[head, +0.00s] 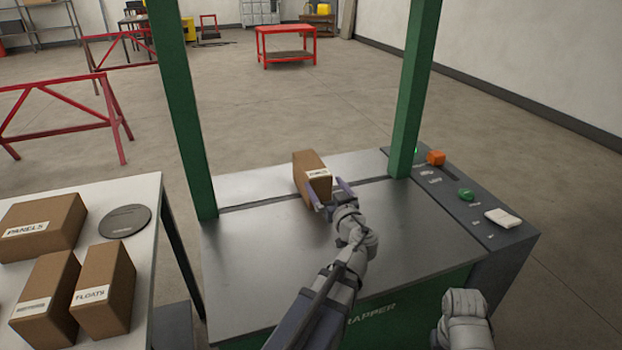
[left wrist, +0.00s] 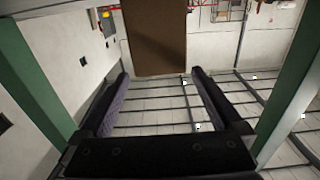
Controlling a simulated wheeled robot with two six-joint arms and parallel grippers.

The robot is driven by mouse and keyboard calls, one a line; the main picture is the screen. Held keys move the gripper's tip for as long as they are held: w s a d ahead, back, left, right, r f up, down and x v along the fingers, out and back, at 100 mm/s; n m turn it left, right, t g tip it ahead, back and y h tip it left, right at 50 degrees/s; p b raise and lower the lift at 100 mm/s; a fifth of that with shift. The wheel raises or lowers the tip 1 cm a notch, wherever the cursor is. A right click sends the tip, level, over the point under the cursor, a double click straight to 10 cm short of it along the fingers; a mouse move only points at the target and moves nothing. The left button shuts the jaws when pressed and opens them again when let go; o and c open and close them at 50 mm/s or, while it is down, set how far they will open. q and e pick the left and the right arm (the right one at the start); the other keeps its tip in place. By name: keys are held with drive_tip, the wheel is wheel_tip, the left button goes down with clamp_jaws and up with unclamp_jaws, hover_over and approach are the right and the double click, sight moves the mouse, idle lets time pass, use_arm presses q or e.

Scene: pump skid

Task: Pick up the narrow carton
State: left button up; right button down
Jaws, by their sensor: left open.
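A brown carton (head: 311,175) with a white label stands on the steel top of the green-framed machine; the label text is too small to read. My left gripper (head: 335,196) is open at the carton's near side, its fingers at about the carton's width. In the left wrist view the carton (left wrist: 155,38) shows as a brown face at the top, just ahead of and between the fingertips of the gripper (left wrist: 160,75). I cannot tell whether the fingers touch it. My right gripper is not in view; only part of that arm shows at the lower right.
The machine top (head: 250,250) is clear around the carton. Green posts (head: 183,110) and (head: 411,90) flank it. A control panel (head: 470,200) lies right. A white table (head: 150,215) at left holds a PANELS carton (head: 45,220), a FLOATS carton (head: 104,285), another carton (head: 45,300) and a dark disc (head: 125,221).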

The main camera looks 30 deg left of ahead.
sight(313, 165)
use_arm(q)
drive_tip(key=x, duration=1)
drive_tip(key=shift+w+a, duration=0.15)
drive_tip(key=shift+a, duration=0.05)
drive_tip(key=c, duration=1.5)
drive_tip(key=shift+c, duration=0.3)
drive_tip(key=shift+r, duration=0.1)
